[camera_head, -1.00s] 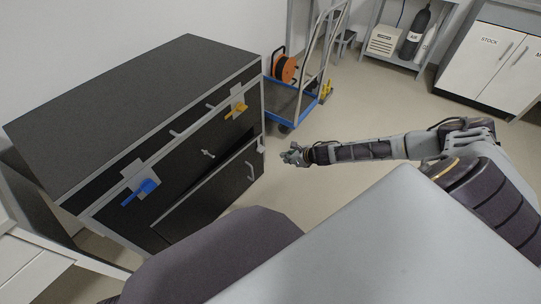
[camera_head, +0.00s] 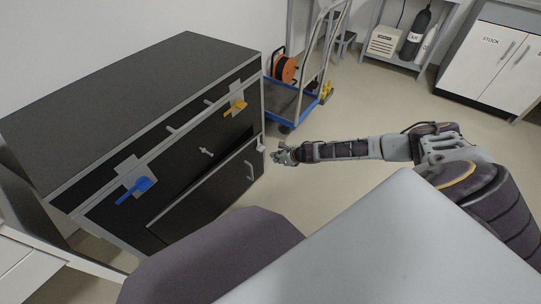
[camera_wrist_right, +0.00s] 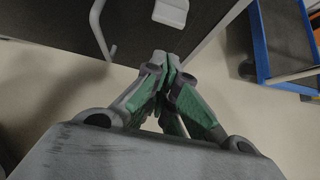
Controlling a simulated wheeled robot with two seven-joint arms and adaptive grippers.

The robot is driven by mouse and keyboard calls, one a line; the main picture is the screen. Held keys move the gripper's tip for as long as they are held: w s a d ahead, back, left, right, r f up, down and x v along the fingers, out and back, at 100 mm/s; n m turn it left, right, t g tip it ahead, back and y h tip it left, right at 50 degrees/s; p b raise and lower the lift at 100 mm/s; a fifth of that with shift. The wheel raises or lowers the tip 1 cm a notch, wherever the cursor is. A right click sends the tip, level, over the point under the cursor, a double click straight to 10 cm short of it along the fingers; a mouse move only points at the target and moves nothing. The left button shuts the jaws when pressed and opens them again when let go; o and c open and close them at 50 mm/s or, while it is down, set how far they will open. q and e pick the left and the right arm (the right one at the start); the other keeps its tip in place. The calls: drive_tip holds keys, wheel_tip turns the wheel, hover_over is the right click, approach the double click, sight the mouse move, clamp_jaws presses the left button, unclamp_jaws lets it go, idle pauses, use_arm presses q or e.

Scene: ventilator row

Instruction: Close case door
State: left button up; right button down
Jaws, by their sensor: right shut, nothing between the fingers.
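A large black case (camera_head: 130,95) with a grey frame stands at the left in the head view. My right gripper (camera_head: 280,155) is just right of the case's front corner. In the wrist view its fingers (camera_wrist_right: 168,68) are shut and empty, below the bar handle (camera_wrist_right: 102,30). My left gripper is out of view.
A blue trolley (camera_head: 290,103) with an orange reel (camera_head: 285,69) stands behind the case's right end. White cabinets (camera_head: 490,65) and a shelf with bottles (camera_head: 415,35) are at the back right. The floor (camera_head: 370,105) between is clear.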

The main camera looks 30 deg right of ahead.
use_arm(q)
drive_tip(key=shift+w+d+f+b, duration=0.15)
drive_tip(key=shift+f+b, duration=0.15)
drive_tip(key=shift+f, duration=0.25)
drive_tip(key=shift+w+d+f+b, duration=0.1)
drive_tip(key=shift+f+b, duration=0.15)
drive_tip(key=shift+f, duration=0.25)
use_arm(e)
drive_tip(key=shift+w+a+r, duration=0.1)
drive_tip(key=shift+w+a, duration=0.15)
drive_tip(key=shift+w, duration=0.6)
drive_tip(key=shift+w+a, duration=0.25)
drive_tip(key=shift+w, duration=0.6)
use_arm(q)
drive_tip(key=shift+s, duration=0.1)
